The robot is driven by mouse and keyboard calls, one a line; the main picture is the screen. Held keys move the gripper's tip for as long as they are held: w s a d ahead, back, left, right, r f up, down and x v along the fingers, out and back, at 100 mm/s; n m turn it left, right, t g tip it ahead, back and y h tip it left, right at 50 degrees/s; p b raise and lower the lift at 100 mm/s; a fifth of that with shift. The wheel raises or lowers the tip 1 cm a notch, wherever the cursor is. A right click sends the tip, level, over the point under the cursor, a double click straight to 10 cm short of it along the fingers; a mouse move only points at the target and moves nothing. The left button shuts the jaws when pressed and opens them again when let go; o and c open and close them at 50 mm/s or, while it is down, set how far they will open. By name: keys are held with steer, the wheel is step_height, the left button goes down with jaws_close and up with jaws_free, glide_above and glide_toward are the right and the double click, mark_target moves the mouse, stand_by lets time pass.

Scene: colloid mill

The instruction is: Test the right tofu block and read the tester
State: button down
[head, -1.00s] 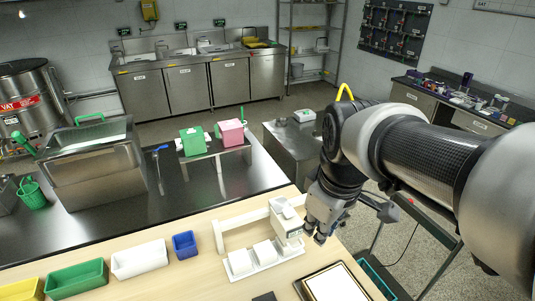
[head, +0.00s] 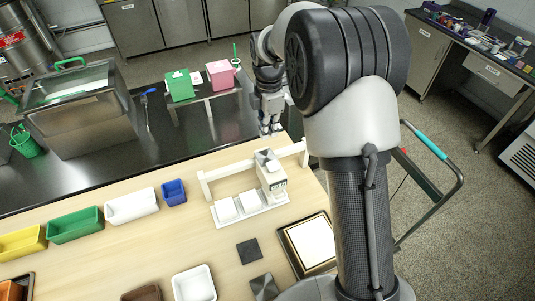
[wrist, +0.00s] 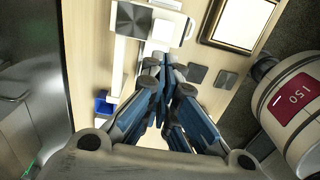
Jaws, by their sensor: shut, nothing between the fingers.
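The white tester (head: 270,178) stands at the right end of a white tray (head: 252,217), under a white crossbar. It has a small dark display on its front, too small to read. Two white tofu blocks, a left one (head: 226,210) and a middle one (head: 250,202), show on the tray. The right block's place is hidden by the tester. My gripper (head: 270,130) is shut and empty, above the table's far edge behind the tester and apart from it. In the wrist view, its blue-grey fingers (wrist: 167,75) overlap part of the white tester (wrist: 135,20).
A framed light panel (head: 310,245) and a dark square pad (head: 249,251) lie in front. A blue bin (head: 174,191), white bin (head: 132,205) and green bin (head: 75,224) line the left. Pink (head: 221,73) and green (head: 179,85) boxes stand behind.

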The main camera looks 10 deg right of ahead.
mark_target(269, 167)
step_height(269, 167, down, 14)
steer(key=shift+r+b, duration=0.1)
steer(key=shift+b, duration=0.9)
step_height(269, 167, down, 3)
steer(key=shift+r+b, duration=0.2)
steer(key=shift+b, duration=0.45)
steer(key=shift+s, duration=0.15)
steer(key=shift+r, duration=0.15)
steer(key=shift+a+r+p, duration=0.1)
steer(key=shift+r+p, duration=0.25)
steer(key=shift+p, duration=0.05)
step_height(269, 167, up, 14)
steer(key=p, duration=0.3)
steer(key=shift+f, duration=0.25)
